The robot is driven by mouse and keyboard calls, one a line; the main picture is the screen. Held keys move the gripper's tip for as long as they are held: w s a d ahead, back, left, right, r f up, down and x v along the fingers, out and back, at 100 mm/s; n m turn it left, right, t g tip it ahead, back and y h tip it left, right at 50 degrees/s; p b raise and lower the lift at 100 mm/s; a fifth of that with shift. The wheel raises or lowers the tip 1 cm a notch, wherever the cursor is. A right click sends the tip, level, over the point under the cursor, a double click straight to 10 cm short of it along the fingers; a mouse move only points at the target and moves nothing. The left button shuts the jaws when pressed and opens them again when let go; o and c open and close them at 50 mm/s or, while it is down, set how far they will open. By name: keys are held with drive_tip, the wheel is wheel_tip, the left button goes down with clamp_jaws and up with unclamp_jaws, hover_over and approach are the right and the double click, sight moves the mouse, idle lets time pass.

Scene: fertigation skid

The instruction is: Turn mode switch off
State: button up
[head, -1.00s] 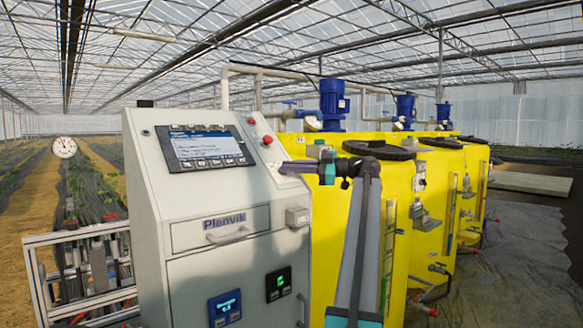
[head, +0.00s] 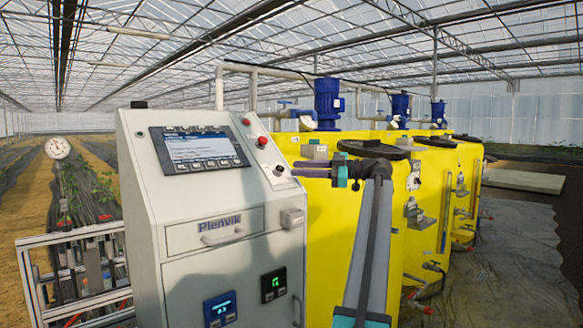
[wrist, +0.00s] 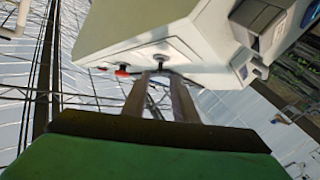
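The grey control cabinet (head: 212,195) stands left of centre in the head view, with small controls down the right side of its sloped face. The lowest one, a dark knob on a light plate (head: 279,170), looks like the mode switch; it shows in the wrist view (wrist: 159,58) on the pale panel. My gripper (head: 294,173) is just right of it in the head view. In the wrist view my gripper's two fingers (wrist: 161,76) are apart, with a gap between them and the knob just beyond the tips. The knob's pointing direction is too small to read.
Above the knob sit a red button (head: 262,141) and another small control (head: 246,122). A screen (head: 200,149) is to their left. A small grey box (head: 292,218) juts from the cabinet's side. Yellow tanks (head: 335,225) stand close behind on the right.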

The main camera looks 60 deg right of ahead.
drive_tip(key=p+v, duration=0.3)
drive_tip(key=v, duration=0.5)
drive_tip(key=shift+s, duration=0.2)
idle(0.3)
